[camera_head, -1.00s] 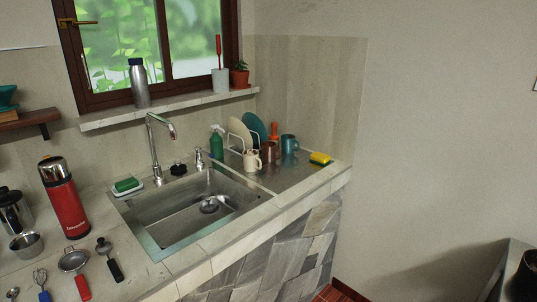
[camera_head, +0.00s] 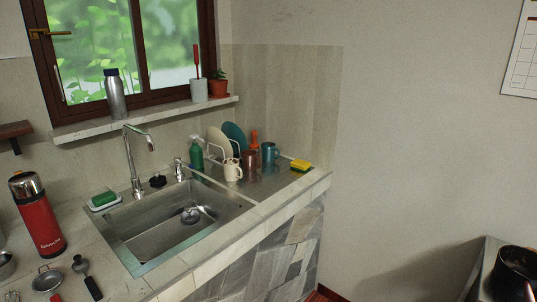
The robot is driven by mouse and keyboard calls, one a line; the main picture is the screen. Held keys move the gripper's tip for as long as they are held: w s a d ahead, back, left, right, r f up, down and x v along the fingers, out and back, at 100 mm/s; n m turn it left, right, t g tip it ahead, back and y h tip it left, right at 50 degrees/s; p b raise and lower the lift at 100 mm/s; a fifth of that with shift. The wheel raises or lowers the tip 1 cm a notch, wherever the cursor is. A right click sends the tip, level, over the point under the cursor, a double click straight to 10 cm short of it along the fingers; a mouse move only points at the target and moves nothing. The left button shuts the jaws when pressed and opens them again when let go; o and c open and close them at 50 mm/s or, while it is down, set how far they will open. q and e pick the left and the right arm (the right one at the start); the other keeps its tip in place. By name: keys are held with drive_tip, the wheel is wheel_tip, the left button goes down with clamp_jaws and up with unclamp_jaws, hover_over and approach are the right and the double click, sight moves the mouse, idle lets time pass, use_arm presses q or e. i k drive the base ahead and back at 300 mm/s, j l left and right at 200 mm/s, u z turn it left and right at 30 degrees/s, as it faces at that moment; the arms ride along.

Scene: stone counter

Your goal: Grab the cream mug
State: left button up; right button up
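The cream mug (camera_head: 232,170) stands upright on the metal drainboard (camera_head: 262,190) to the right of the sink. It is in front of the plates in the rack and just left of a brown mug (camera_head: 250,165). A teal mug (camera_head: 269,156) stands farther right. Neither of my grippers shows in the head view.
The sink basin (camera_head: 178,224) with its tall faucet (camera_head: 133,160) lies left of the mugs. A green spray bottle (camera_head: 196,155) and upright plates (camera_head: 235,136) stand behind the cream mug. A yellow sponge (camera_head: 300,165) lies at the right end. A dark pot (camera_head: 518,262) is at lower right.

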sight(230, 167)
drive_tip(key=i+l+u, duration=0.1)
drive_tip(key=u, duration=0.55)
drive_tip(key=i+l+u, duration=0.15)
drive_tip(key=l, duration=0.2)
drive_tip(key=i+l+u, duration=0.2)
drive_tip(key=l, duration=0.15)
drive_tip(key=i+l+u, duration=0.15)
drive_tip(key=l, duration=0.2)
drive_tip(key=i+l+u, duration=0.15)
drive_tip(key=l, duration=0.25)
drive_tip(key=i+l+u, duration=0.15)
drive_tip(key=l, duration=0.25)
